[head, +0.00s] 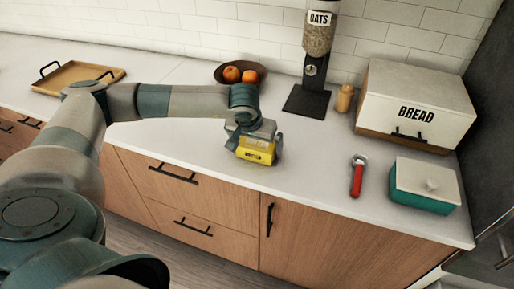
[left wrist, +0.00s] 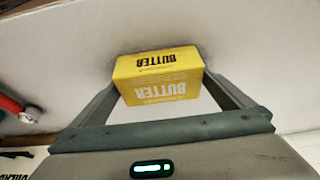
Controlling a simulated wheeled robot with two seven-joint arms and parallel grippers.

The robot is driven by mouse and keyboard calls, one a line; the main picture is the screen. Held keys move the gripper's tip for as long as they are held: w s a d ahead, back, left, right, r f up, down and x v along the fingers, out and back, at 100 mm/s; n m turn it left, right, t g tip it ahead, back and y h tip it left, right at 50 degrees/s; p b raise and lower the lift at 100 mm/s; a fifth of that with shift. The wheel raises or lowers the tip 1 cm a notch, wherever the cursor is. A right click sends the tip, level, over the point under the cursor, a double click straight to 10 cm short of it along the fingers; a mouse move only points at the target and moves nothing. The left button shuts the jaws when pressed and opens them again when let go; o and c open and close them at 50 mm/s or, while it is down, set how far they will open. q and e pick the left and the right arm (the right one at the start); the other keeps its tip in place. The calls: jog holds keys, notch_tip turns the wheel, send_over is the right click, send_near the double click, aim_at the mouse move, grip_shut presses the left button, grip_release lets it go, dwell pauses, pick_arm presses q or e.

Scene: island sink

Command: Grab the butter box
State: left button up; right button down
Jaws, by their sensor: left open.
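The butter box (head: 256,150) is a small yellow box with dark lettering, at the front part of the white counter. My left gripper (head: 254,146) is over it in the head view, with its fingers around the box. In the left wrist view the butter box (left wrist: 158,77) sits between the two fingertips of the left gripper (left wrist: 162,88). The jaws are open, one finger on each side of the box. I cannot tell whether either finger touches it. My right gripper is in neither view.
A bowl of oranges (head: 241,74), an oats dispenser (head: 316,60) and a bread box (head: 417,105) stand along the back. A red-handled tool (head: 357,177) and a teal lidded dish (head: 424,187) are to the right. A wooden tray (head: 78,76) is far left.

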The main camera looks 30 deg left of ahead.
aim_at(260, 143)
pick_arm(q)
jog(key=shift+c, duration=0.6)
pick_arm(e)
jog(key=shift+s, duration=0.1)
pick_arm(q)
jog(key=c, duration=0.9)
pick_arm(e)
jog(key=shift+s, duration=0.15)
pick_arm(q)
jog(key=shift+r, duration=0.15)
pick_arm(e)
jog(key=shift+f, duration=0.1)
